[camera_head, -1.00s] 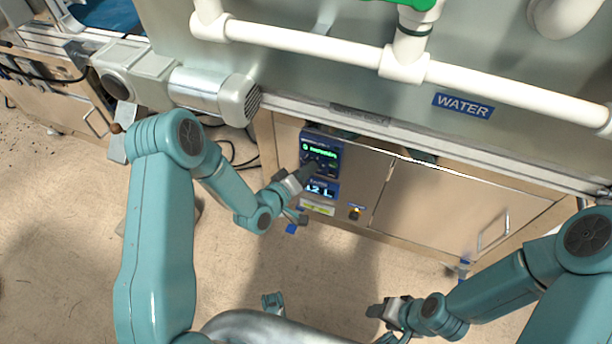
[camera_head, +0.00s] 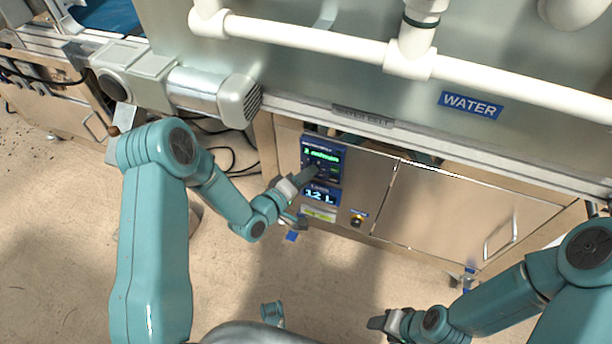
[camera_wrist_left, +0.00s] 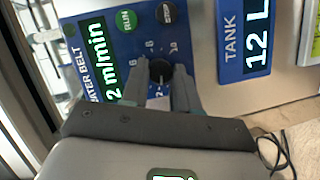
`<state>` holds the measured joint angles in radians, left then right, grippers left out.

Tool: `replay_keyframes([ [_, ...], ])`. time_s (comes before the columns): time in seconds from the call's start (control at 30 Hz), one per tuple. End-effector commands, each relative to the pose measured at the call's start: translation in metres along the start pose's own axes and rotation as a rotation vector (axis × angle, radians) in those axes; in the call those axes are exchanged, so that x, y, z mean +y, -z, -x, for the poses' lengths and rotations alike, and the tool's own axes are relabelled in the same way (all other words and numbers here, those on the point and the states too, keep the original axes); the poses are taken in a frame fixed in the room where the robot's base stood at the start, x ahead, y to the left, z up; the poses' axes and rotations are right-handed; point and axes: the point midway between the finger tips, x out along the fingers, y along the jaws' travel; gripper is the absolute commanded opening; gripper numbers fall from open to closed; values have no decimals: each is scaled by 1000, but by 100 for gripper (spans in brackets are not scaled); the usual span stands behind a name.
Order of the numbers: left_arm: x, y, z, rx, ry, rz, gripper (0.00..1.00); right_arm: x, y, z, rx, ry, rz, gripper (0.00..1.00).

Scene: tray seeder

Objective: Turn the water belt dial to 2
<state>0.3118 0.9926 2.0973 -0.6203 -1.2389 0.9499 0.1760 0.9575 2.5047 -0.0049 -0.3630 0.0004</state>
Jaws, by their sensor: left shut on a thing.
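The water belt panel (camera_head: 322,158) is a blue plate with a green display on the front of the steel cabinet. In the left wrist view the display (camera_wrist_left: 97,62) reads 2 m/min. The black dial (camera_wrist_left: 160,72) has white numbers around it, with a 2 visible between my fingers. My left gripper (camera_wrist_left: 158,84) is shut on the dial, one finger on each side. In the head view my left gripper (camera_head: 312,172) reaches the panel and hides the dial. My right gripper (camera_head: 380,323) hangs low at the bottom, away from the panel; its jaw state is unclear.
A green RUN button (camera_wrist_left: 126,20) and a black button (camera_wrist_left: 166,12) sit beside the dial. A tank display (camera_head: 320,195) reads 12 L below the panel. A small knob (camera_head: 357,220) sits lower right. White pipes (camera_head: 300,38) and a motor (camera_head: 215,95) are above.

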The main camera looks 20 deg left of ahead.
Motion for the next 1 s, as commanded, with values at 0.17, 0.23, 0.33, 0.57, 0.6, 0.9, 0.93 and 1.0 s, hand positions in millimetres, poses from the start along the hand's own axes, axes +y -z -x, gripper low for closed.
replay_keyframes([
  [0.17, 0, 1, 0, 2, 1, 0, 55, 0, 0, 0, 0, 0, 0, 53],
  [0.23, 0, 1, 0, 2, 1, 0, 55, 0, 0, 0, 0, 0, 0, 53],
  [0.33, 0, 0, 0, 2, 1, -1, 55, 0, 0, 0, 0, 0, 0, 53],
  [0.57, 0, 1, 10, 3, 2, -1, 55, -1, 0, 3, 0, 0, 0, 53],
  [0.6, 0, 1, 16, 2, 3, 0, 55, -2, 0, 4, 0, 0, 0, 53],
  [0.9, 1, 2, 93, 6, 6, 4, 55, -6, 0, 17, 0, 0, 0, 53],
  [0.93, 0, 2, 101, 6, 6, 4, 55, -7, 0, 18, 0, 0, 0, 53],
  [1.0, 0, 2, 118, 7, 6, 3, 55, -7, 0, 20, 0, 0, 0, 53],
])
